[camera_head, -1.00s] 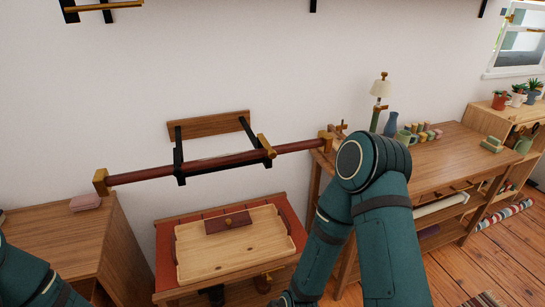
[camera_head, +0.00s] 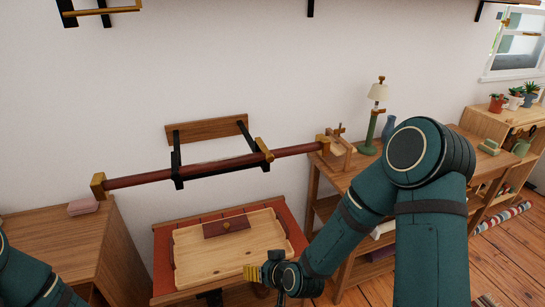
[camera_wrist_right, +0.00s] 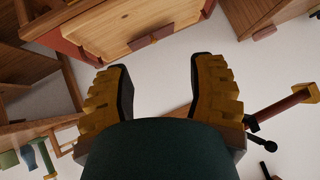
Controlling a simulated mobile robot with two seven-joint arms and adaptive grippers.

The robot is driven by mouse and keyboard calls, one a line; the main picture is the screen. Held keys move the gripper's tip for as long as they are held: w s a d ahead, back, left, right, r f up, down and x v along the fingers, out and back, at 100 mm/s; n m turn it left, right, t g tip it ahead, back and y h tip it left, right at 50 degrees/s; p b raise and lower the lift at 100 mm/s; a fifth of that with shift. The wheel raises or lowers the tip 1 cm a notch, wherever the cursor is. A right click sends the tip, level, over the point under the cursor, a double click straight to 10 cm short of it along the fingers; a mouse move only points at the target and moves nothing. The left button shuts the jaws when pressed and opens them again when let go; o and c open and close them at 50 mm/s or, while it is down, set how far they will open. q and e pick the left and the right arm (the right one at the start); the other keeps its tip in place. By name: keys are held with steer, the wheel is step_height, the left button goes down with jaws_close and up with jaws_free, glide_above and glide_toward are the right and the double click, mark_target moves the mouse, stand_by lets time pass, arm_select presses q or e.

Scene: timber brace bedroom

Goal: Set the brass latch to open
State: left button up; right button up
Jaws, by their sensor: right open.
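A dark red bar (camera_head: 212,164) runs along the wall on two black brackets. A brass piece (camera_head: 263,149), which looks like the latch, stands tilted on the bar at the right bracket. Brass blocks cap the bar's left end (camera_head: 98,186) and right end (camera_head: 323,146). I cannot tell the latch's setting. My right gripper (camera_head: 252,274) is low in front of the tray, well below the latch and apart from it. In the wrist view the right gripper (camera_wrist_right: 160,78) is open with nothing between its yellow-padded fingers. My left gripper is not in view.
A cabinet (camera_head: 50,245) stands left. A desk (camera_head: 330,178) with a lamp (camera_head: 376,97) stands right. The wall before the bar is clear.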

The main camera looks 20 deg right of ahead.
steer(key=w+d+r+t+h, duration=0.1)
steer(key=w+d+r+t, duration=0.2)
steer(key=r, duration=0.4)
steer(key=w+d+r+t+h, duration=0.1)
steer(key=w+d+r+t, duration=0.2)
steer(key=r, duration=0.3)
steer(key=t+h, duration=0.1)
steer(key=t, duration=0.2)
glide_toward(271, 158)
steer(key=shift+n, duration=0.4)
steer(key=w, duration=1.2)
steer(key=shift+w+a+b, duration=0.1)
steer(key=shift+w+b, duration=0.15)
steer(key=shift+b, duration=0.1)
jaws_close()
